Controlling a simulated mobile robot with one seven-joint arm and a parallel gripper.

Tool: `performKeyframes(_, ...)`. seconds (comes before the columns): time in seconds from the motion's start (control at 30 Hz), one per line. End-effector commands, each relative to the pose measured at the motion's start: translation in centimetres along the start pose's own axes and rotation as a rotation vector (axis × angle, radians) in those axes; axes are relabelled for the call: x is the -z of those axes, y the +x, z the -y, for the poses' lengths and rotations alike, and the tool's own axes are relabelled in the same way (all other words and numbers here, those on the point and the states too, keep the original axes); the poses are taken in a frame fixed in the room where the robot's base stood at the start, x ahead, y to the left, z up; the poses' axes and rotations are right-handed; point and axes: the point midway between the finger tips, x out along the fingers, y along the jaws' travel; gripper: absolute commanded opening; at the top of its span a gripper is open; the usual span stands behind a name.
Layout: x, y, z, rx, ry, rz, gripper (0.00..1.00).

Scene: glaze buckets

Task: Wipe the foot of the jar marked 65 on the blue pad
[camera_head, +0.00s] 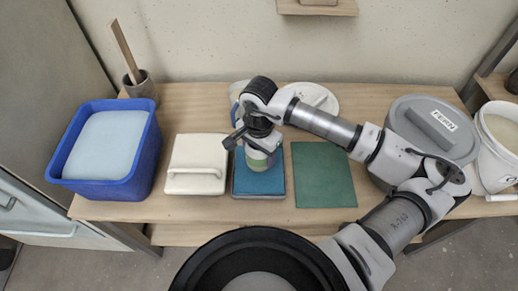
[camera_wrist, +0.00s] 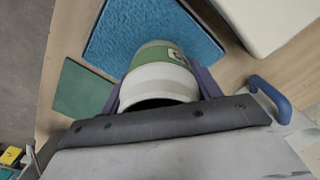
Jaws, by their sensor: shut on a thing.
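The jar (camera_head: 257,160) is a small pale cylinder with a green band, held by my gripper (camera_head: 250,143) over the blue pad. In the wrist view the jar (camera_wrist: 160,75) lies between my gripper's fingers (camera_wrist: 160,92), with a small dark-and-white mark on the green band; I cannot read the number. The blue pad (camera_head: 259,186) sits in a dark tray on the table, and its textured top also shows in the wrist view (camera_wrist: 135,35). The jar's lower end is at or just above the pad; I cannot tell whether they touch.
A green mat (camera_head: 323,175) lies right of the pad, a cream lidded box (camera_head: 198,165) left of it. A blue tub of pale liquid (camera_head: 107,145) stands at far left. A grey lidded bucket (camera_head: 432,130) and a white bucket (camera_head: 497,145) stand at right. A white round thing (camera_head: 316,97) lies behind.

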Motion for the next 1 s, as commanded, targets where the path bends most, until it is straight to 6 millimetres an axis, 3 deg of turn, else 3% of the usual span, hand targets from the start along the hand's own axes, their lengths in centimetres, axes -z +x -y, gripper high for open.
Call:
performKeyframes(0.6, -3.7, 0.0, -2.9, 0.0, 0.001, 0.0, 0.3)
performKeyframes(0.77, -3.8, -0.1, -3.0, 0.0, 0.001, 0.0, 0.3)
performKeyframes(1.0, -2.4, 0.1, -1.9, 0.0, 0.001, -0.001, 0.3)
